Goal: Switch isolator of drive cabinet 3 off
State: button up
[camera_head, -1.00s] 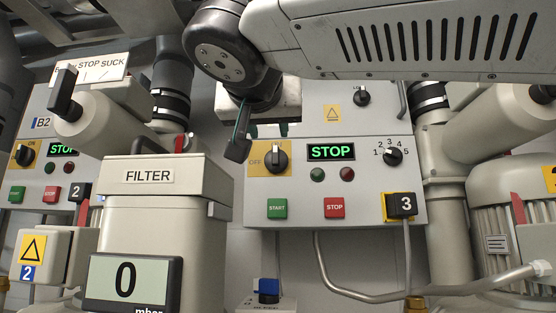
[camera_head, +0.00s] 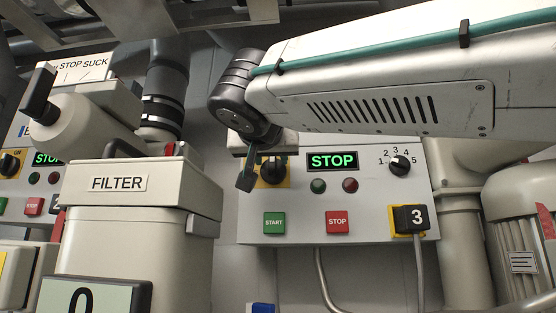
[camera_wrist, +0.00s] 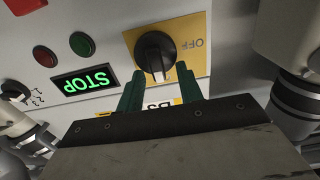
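The isolator knob of cabinet 3 (camera_head: 272,174) is black on a yellow plate, left of the green STOP display (camera_head: 332,161). It is partly hidden by my gripper (camera_head: 260,168) in the head view. In the wrist view, which is upside down, the knob (camera_wrist: 155,52) shows clearly. Its handle stands in line with the fingers, not turned toward the OFF print (camera_wrist: 195,43). My gripper (camera_wrist: 160,69) is open, with its two green fingers apart. Their tips lie on either side of the knob's near end in the picture; contact cannot be told. The ON print is hidden.
The cabinet (camera_head: 378,235) also carries START (camera_head: 274,223) and STOP (camera_head: 337,222) buttons, two lamps and a dial (camera_head: 400,164). A filter housing (camera_head: 132,184) stands close on the left. Pipes and a motor (camera_head: 515,225) are on the right.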

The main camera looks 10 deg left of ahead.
jog(key=shift+w, duration=0.1)
grip_shut()
jog(key=shift+d, duration=0.1)
jog(key=n, duration=0.4)
jog(key=shift+a, duration=0.35)
jog(key=n, duration=0.4)
jog(key=shift+a+f+n, duration=0.15)
jog(key=shift+a+n, duration=0.15)
jog(key=n, duration=0.4)
jog(key=shift+a+f, duration=0.2)
jog(key=shift+f, duration=0.1)
jog(key=n, duration=0.5)
jog(key=shift+f, duration=0.3)
